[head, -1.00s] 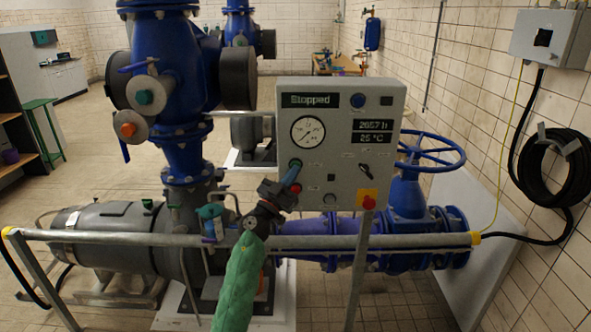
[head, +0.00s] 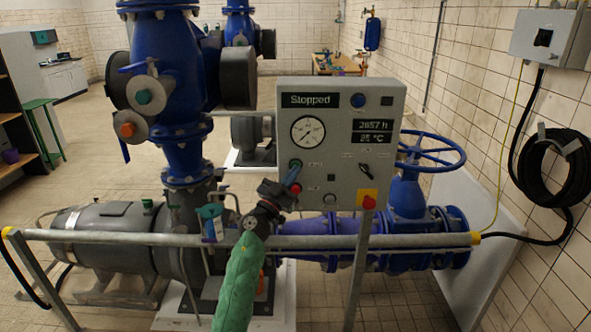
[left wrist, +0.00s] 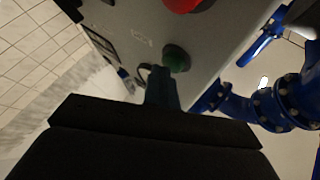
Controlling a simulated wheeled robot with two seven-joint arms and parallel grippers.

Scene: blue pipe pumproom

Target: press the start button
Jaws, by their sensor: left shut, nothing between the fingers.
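The grey control panel (head: 340,130) stands behind the rail, and its display (head: 310,100) reads "Stopped". The green start button (head: 295,163) is on the panel's lower left, below the round gauge, with a red button (head: 296,188) beneath it. In the left wrist view the green button (left wrist: 177,58) stands out from the panel face, and the red button (left wrist: 182,3) is cut by the top edge. My left gripper (head: 292,176) is shut and empty, its tips right beside the green button. I cannot tell whether they touch it. My right gripper is not in view.
A metal rail (head: 420,240) runs across in front of the panel. A red knob on a yellow plate (head: 367,200) is at the panel's lower right corner. Blue pipework and a blue handwheel (head: 432,150) are close behind and beside the panel.

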